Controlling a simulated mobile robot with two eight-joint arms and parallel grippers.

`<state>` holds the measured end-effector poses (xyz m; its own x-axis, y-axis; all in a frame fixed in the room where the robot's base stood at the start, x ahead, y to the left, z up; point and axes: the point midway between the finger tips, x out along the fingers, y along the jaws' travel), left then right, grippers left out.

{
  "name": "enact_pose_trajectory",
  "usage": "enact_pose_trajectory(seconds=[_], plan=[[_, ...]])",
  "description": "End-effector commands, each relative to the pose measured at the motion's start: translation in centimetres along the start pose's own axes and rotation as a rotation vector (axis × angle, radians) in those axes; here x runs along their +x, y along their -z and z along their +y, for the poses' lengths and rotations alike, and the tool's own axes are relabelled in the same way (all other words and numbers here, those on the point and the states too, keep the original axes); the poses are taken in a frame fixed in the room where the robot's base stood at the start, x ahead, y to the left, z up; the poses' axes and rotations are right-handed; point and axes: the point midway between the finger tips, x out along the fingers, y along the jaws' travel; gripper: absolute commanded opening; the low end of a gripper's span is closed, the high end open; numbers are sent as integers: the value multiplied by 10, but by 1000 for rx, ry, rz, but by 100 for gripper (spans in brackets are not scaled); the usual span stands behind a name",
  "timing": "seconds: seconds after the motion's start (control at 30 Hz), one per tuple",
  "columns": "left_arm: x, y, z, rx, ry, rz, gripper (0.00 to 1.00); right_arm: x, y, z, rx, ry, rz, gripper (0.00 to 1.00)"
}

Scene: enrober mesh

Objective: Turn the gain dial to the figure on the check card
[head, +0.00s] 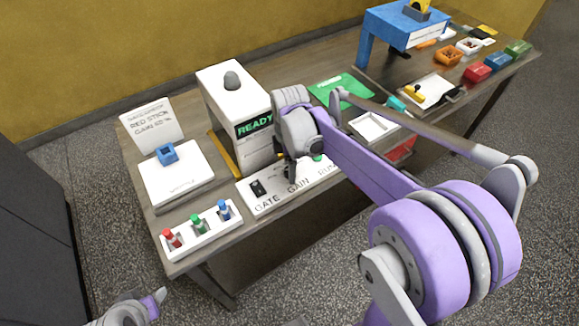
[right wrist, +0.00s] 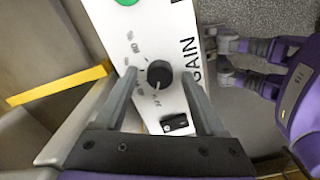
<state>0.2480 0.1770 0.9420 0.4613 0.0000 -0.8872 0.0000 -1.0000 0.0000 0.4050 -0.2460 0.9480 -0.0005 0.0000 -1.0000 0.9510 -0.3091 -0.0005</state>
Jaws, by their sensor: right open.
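The check card (head: 152,125) stands upright at the left back of the table; it reads RED STICK and GAIN, with a percent figure too small to read surely. The gain dial (right wrist: 159,74) is a round black knob with a pale pointer line, pointing down in the right wrist view. Small figures, unreadable, surround it on the white control panel (head: 262,205). My right gripper (right wrist: 158,80) is open, its fingers on either side of the dial; contact cannot be told. In the head view my right arm hides the dial. My left gripper (head: 153,301) is low at the left, off the table.
A white machine with a green READY display (head: 254,126) stands behind the panel. A black switch (right wrist: 175,123) is near the dial. A white pad (head: 185,190) bears a blue block (head: 167,153). A rack (head: 205,239) holds red, green and blue sticks. Coloured bins stand far right.

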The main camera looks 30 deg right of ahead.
Motion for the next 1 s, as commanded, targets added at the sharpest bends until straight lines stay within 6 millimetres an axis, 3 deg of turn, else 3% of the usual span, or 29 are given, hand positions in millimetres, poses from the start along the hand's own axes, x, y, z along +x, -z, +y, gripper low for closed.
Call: enact_pose_trajectory(seconds=[0.33,0.7,1.0], plan=[[0,0,0,0,0,0,50,4,0,0,0,0,0,70],[0,0,0,0,0,0,50,4,0,0,0,-1,0,3],[0,0,0,0,0,0,50,4,0,0,14,0,0,0]])
